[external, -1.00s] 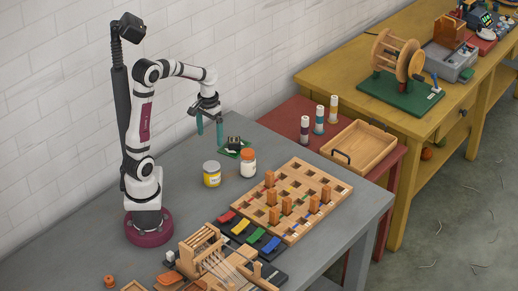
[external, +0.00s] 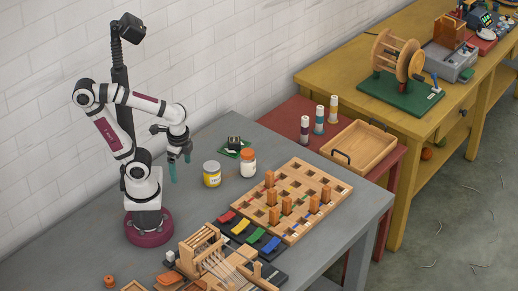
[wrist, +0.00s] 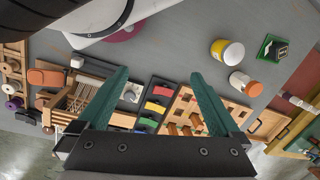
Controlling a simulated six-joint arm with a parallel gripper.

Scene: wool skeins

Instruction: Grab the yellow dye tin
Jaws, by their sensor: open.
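The yellow dye tin (external: 212,175) has a pale lid and a light label. It stands upright on the grey table, left of a white jar with an orange lid. In the wrist view the tin (wrist: 228,52) is at the upper right, outside the span of the fingers. My gripper (external: 180,169) has teal fingers and points down, to the left of the tin and apart from it. In the wrist view my gripper (wrist: 160,95) is open with nothing between the fingertips.
The white jar (external: 248,164) is close right of the tin. A wooden peg board (external: 297,200) and a small loom (external: 205,252) are nearer the front.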

